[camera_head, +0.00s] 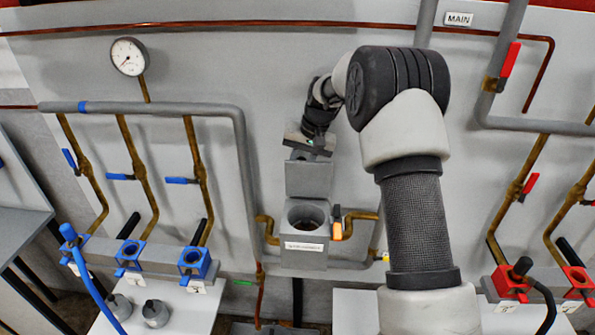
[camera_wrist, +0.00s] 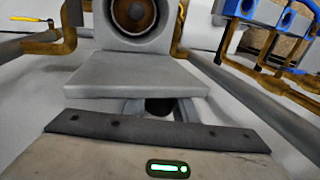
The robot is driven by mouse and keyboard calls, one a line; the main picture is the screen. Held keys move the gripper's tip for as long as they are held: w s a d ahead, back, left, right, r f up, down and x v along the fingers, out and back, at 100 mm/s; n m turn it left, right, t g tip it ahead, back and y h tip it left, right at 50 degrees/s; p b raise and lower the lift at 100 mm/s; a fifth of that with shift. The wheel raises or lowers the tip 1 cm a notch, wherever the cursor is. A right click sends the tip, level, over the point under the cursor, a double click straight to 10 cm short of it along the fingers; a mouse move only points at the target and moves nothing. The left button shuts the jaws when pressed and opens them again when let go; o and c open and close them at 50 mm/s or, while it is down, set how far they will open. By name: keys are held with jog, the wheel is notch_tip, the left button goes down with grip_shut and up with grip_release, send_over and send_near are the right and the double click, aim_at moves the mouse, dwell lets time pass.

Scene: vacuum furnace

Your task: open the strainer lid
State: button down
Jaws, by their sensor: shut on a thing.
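The strainer (camera_head: 305,232) is a grey block with a round open bowl and a white label on its front, in the middle of the head view. Its lid (camera_head: 308,180) is a grey square plate, standing raised behind the bowl, so the bowl is uncovered. My gripper (camera_head: 303,153) is at the upper end of the lid, shut on it; the fingertips and exact contact are mostly hidden. In the wrist view the lid (camera_wrist: 140,75) lies just beyond my gripper, with the open strainer bowl (camera_wrist: 138,14) behind it.
A small orange-handled valve (camera_head: 337,222) stands close to the strainer's right. A grey pipe (camera_head: 247,180) runs down on its left. Blue valves (camera_head: 193,262) are at left, red ones (camera_head: 511,280) at right. The wall panel is close behind my gripper.

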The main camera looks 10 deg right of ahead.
jog(key=shift+s+f, duration=0.1)
jog(key=shift+f, duration=0.1)
jog(key=c, duration=1.4)
grip_release()
jog(key=shift+a, duration=0.1)
jog(key=shift+c, duration=0.2)
jog(key=shift+r, duration=0.1)
jog(key=v, duration=1.7)
jog(key=shift+r+b, duration=0.2)
jog(key=shift+b, duration=0.25)
